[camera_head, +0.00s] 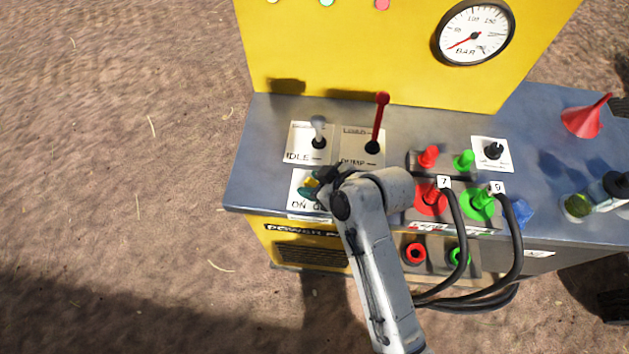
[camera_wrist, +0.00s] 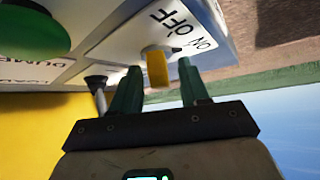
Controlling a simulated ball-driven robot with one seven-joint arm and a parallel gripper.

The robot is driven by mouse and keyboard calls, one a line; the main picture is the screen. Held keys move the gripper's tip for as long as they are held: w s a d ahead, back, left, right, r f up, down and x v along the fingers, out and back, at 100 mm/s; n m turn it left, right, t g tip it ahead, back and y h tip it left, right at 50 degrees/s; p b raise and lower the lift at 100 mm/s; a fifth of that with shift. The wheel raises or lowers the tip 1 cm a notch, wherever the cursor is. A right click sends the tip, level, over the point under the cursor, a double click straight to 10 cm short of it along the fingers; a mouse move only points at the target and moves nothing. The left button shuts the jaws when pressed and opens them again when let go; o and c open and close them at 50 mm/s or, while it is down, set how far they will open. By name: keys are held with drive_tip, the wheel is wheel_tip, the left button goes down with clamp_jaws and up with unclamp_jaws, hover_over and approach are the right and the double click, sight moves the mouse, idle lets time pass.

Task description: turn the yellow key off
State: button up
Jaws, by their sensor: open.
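The yellow key (camera_wrist: 157,68) stands on a white plate (camera_wrist: 135,35) marked ON and OFF. In the head view the key (camera_head: 312,184) shows partly, at the panel's front left, beside my gripper. My gripper (camera_head: 308,189) reaches over the plate from the right and hides part of its lettering. In the wrist view the two green fingers of my gripper (camera_wrist: 160,72) are apart, with the key between them and gaps on both sides. A dark pointed part beside the key lies toward the ON lettering; its exact setting is hard to tell.
Behind the key stand a grey-tipped lever (camera_head: 318,131) at the IDLE plate and a red lever (camera_head: 378,122). Red (camera_head: 431,198) and green (camera_head: 481,204) couplings with black hoses sit to the right. A yellow panel (camera_head: 350,50) with a pressure gauge (camera_head: 475,32) rises behind.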

clamp_jaws()
idle(0.4)
drive_tip(key=shift+n, duration=0.3)
drive_tip(key=shift+w+d+n+g+y, duration=0.15)
drive_tip(key=shift+n+g+y, duration=0.35)
drive_tip(key=shift+n+g, duration=0.45)
drive_tip(key=n+g+b, duration=0.1)
drive_tip(key=n+g, duration=0.1)
drive_tip(key=n, duration=0.1)
drive_tip(key=shift+w+f+n+g+b, duration=0.1)
drive_tip(key=shift+n+g+b, duration=0.25)
drive_tip(key=shift+b, duration=0.05)
drive_tip(key=n+g+b, duration=0.2)
drive_tip(key=n, duration=0.1)
drive_tip(key=shift+g, duration=0.3)
drive_tip(key=shift+n+g+h+b, duration=0.3)
drive_tip(key=shift+n+g+b, duration=0.5)
drive_tip(key=shift+n, duration=0.5)
